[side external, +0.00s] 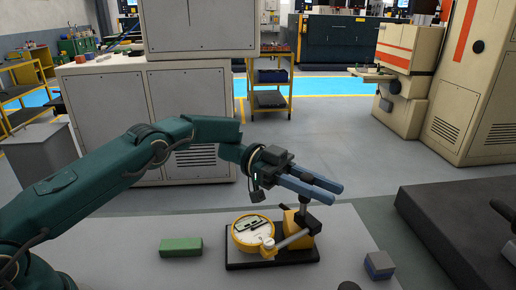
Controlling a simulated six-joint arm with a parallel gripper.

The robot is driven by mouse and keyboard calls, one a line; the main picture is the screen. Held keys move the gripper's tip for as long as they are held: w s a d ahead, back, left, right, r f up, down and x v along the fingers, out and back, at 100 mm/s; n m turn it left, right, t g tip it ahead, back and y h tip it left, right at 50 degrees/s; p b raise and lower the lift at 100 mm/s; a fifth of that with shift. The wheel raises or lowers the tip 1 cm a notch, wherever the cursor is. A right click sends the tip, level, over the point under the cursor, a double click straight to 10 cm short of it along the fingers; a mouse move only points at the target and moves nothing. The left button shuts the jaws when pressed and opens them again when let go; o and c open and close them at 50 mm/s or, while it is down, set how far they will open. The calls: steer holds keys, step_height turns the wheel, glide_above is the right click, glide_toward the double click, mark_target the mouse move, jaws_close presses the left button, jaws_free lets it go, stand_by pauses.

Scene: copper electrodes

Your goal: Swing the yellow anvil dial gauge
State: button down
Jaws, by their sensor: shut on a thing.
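The yellow anvil dial gauge (253,233) sits on a black base plate on the grey table. The fingers hide the exact contact.
A green block (181,246) lies on the table (140,232) left of the gauge. A small grey-blue block (379,265) and a dark round thing (349,286) are at the right front. A large dark slab (460,225) stands at the right. Table between green block and gauge is clear.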

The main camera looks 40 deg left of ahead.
mark_target(305, 181)
steer(key=shift+s+d+r+m+g, duration=0.15)
steer(key=shift+m+g, duration=0.35)
steer(key=shift+g, duration=0.3)
steer(key=c, duration=0.7)
jaws_free()
steer(key=a, duration=0.3)
steer(key=shift+a, duration=0.25)
step_height(305, 181, up, 7)
steer(key=shift+d+f, duration=0.1)
steer(key=shift+d, duration=0.05)
